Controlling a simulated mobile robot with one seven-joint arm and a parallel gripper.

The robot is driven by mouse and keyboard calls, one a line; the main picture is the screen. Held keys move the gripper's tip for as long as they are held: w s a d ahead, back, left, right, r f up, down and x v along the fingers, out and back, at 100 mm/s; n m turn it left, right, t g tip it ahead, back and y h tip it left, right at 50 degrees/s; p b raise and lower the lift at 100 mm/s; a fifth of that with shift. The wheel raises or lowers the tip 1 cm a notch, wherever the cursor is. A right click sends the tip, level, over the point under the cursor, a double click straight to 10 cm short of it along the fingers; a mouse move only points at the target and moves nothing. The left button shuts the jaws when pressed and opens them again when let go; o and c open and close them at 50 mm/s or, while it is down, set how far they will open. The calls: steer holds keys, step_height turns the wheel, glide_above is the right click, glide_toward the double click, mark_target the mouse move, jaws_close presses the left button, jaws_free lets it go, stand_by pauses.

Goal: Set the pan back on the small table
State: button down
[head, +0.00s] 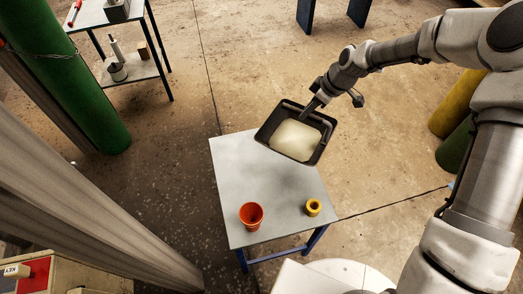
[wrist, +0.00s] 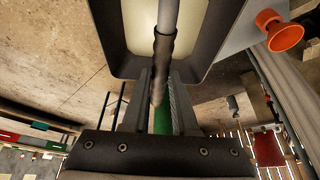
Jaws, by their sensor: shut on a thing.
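The pan (head: 296,133) is a dark square tray with a pale inside, held above the far right corner of the small table (head: 236,175) in the head view. Whether it touches the table top is hard to tell. My gripper (head: 314,104) is at the pan's far side, shut on its handle. In the wrist view the pan (wrist: 112,58) fills the top, and its dark handle (wrist: 162,62) runs down between the two fingers of my gripper (wrist: 160,100).
An orange cup (head: 251,215) and a yellow ring-shaped piece (head: 313,207) stand on the table's near half. A green cylinder (head: 85,95) and a shelf table (head: 130,70) stand at left. Yellow and green cylinders (head: 457,105) stand at right.

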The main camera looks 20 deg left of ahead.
glide_above(265, 134)
steer(key=d, duration=0.1)
step_height(265, 134, down, 7)
steer(key=shift+r, duration=0.1)
steer(key=shift+f+p, duration=0.35)
steer(key=shift+f, duration=1.65)
steer(key=shift+f, duration=0.2)
steer(key=c, duration=0.7)
jaws_free()
steer(key=shift+s, duration=0.1)
steer(key=shift+r, duration=0.1)
steer(key=shift+r, duration=0.15)
steer(key=v, duration=1.2)
